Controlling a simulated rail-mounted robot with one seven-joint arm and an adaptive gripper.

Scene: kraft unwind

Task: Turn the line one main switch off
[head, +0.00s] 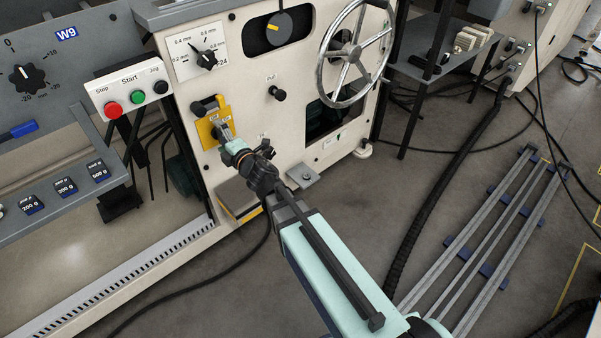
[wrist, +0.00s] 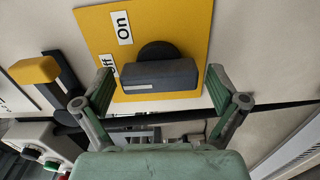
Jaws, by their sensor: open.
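The main switch is a dark block handle (wrist: 160,75) on a round dark base, mounted on a yellow plate (wrist: 185,25). In the wrist view the plate carries an "On" label (wrist: 123,27) and a partly hidden "Off" label (wrist: 108,66). The handle lies crosswise in that picture, with a white mark at its left end, on the side of the "Off" label. My gripper (wrist: 161,84) is open, with one fingertip beyond each end of the handle; contact is not clear. In the head view my gripper (head: 224,134) is at the yellow plate (head: 228,112) and hides most of the switch.
A yellow-capped lever (wrist: 35,70) stands out beside the plate. A Stop/Start/Jog button box (head: 130,92) is to the left in the head view. A black knob (head: 277,93) and a large handwheel (head: 352,55) are to the right. A bracket (head: 304,177) juts out below.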

